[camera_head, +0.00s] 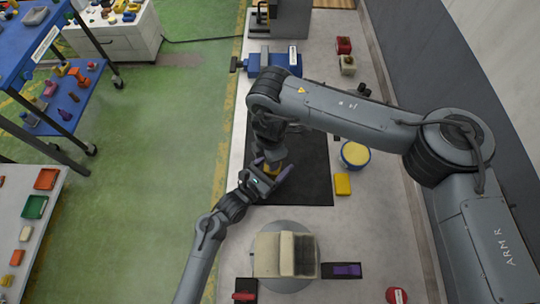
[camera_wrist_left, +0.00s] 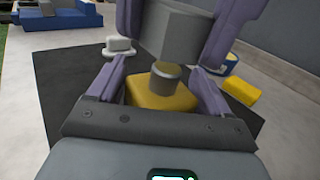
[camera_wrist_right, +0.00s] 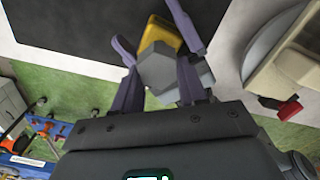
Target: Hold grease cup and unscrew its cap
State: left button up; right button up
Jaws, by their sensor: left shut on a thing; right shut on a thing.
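The grease cup has a yellow body (camera_wrist_left: 150,95) with a short grey metal neck (camera_wrist_left: 163,78) and a grey faceted cap (camera_wrist_left: 178,35). The yellow also shows small in the head view (camera_head: 268,168). My left gripper (camera_wrist_left: 160,88) is shut on the yellow body, one purple finger on each side. My right gripper (camera_wrist_right: 160,68) is shut on the cap (camera_wrist_right: 156,66), which is over the neck. I cannot tell whether cap and neck still touch. In the head view my right forearm partly hides the cup, and both grippers meet above the dark mat (camera_head: 310,185).
A yellow block (camera_head: 343,184) and a round blue tin with a yellow top (camera_head: 355,154) lie right of the mat. A blue vise (camera_head: 268,62) stands behind. A turntable (camera_head: 285,285) with beige and grey blocks is in front, beside a purple piece in a dark tray (camera_head: 328,270).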

jog(key=shift+r, duration=0.2)
jog(key=shift+r, duration=2.3)
pick_arm(q)
jog(key=o, duration=1.4)
